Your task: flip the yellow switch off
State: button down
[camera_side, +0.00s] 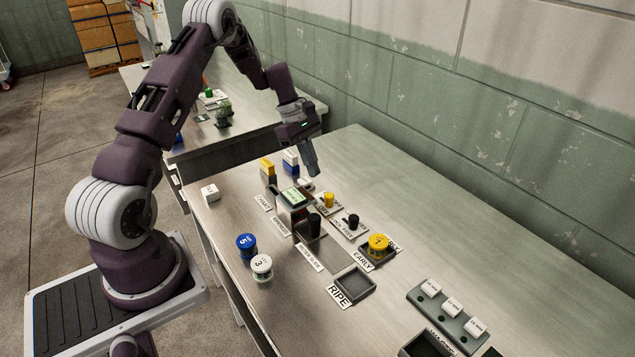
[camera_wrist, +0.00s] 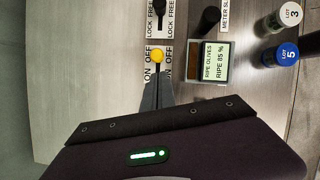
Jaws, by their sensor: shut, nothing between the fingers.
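The yellow switch (camera_side: 328,199) stands on a small plate on the table, behind the display box. In the wrist view the yellow knob (camera_wrist: 157,55) is just beyond my fingertips (camera_wrist: 157,82), between labels reading ON and OFF. The knob sits beside the OFF words there, but its lean is hard to tell from above. My gripper (camera_side: 313,172) is shut and empty, pointing down, above and slightly left of the switch in the side view. The fingers appear apart from the knob. The foot of the switch is partly hidden.
A black LOCK/FREE switch (camera_side: 352,221) stands close by. The display (camera_wrist: 208,62) reads RIPE OLIVES, RIPE 85 %. A black slide lever (camera_side: 313,226), blue pot 5 (camera_side: 246,243), white pot 3 (camera_side: 262,266) and a yellow pot (camera_side: 378,243) are near. The table's wall side is clear.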

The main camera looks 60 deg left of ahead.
jog(key=shift+v, duration=1.9)
jog(key=shift+a, duration=0.1)
jog(key=s+d+r+m+y, duration=0.1)
jog(key=s+d+r+m, duration=0.25)
jog(key=d+r, duration=0.3)
jog(key=s+d+r+m+t+y, duration=0.1)
jog(key=s+d+r+m, duration=0.3)
jog(key=r, duration=0.3)
jog(key=s+d+r+m+y, duration=0.1)
jog(key=s+d+r+m, duration=0.25)
jog(key=d+r, duration=0.35)
jog(key=s+d+m+t, duration=0.1)
jog(key=s+d+m, duration=0.2)
jog(key=s+m, duration=0.2)
jog(key=s+d+m+t+y, duration=0.1)
jog(key=s+m, duration=0.4)
jog(key=s, duration=0.7)
jog(key=shift+d+r+t+y, duration=0.3)
jog(key=shift+d+t, duration=0.4)
jog(key=shift+d, duration=0.45)
